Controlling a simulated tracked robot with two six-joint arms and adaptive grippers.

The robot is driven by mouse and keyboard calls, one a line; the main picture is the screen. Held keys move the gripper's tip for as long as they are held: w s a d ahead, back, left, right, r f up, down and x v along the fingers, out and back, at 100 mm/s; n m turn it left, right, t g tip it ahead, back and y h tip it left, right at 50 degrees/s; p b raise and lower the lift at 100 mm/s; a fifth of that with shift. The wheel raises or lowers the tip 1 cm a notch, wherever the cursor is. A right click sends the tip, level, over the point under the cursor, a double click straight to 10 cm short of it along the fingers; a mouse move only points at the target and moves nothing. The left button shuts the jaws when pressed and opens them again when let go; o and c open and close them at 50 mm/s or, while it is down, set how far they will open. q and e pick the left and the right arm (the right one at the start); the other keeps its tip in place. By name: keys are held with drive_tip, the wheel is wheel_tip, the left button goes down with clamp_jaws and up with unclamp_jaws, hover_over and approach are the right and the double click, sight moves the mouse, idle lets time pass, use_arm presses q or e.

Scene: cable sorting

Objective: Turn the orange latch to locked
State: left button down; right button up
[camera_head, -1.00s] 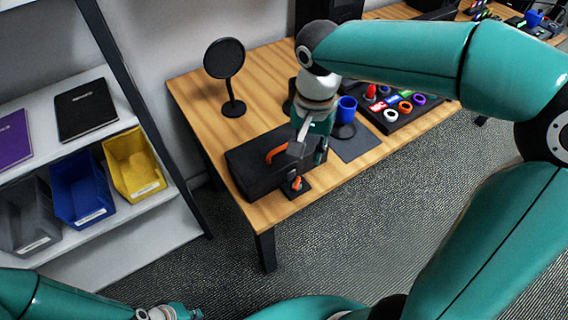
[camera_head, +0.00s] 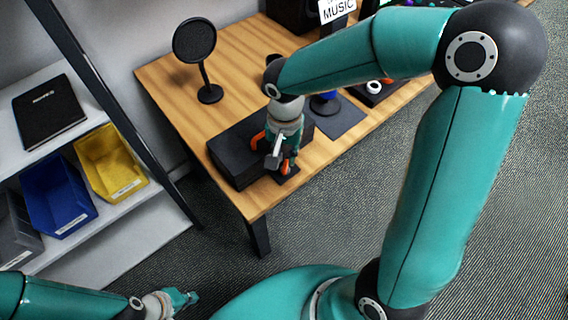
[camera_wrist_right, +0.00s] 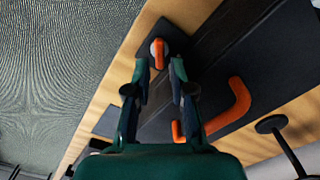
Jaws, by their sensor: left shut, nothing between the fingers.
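The orange latch (camera_wrist_right: 158,54) sits on a small black base beside the black case (camera_wrist_right: 215,75). In the right wrist view its short orange lever lies just beyond and between my right fingertips. My right gripper (camera_wrist_right: 160,72) is open with a gap between its fingers, and I cannot see contact. In the head view the right gripper (camera_head: 281,160) is over the front edge of the case (camera_head: 230,168), pointing down and largely hiding the latch. My left gripper (camera_head: 186,299) is shut and empty, low at the bottom left, away from the table.
The case's orange handle (camera_wrist_right: 232,108) stands close to the right gripper's fingers. A round black disc on a stand (camera_head: 194,42) is at the back left of the table (camera_head: 170,85). A shelf with blue (camera_head: 58,195) and yellow (camera_head: 108,163) bins stands left.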

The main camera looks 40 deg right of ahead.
sight(285, 166)
drive_tip(key=shift+f, duration=2.2)
clamp_jaws()
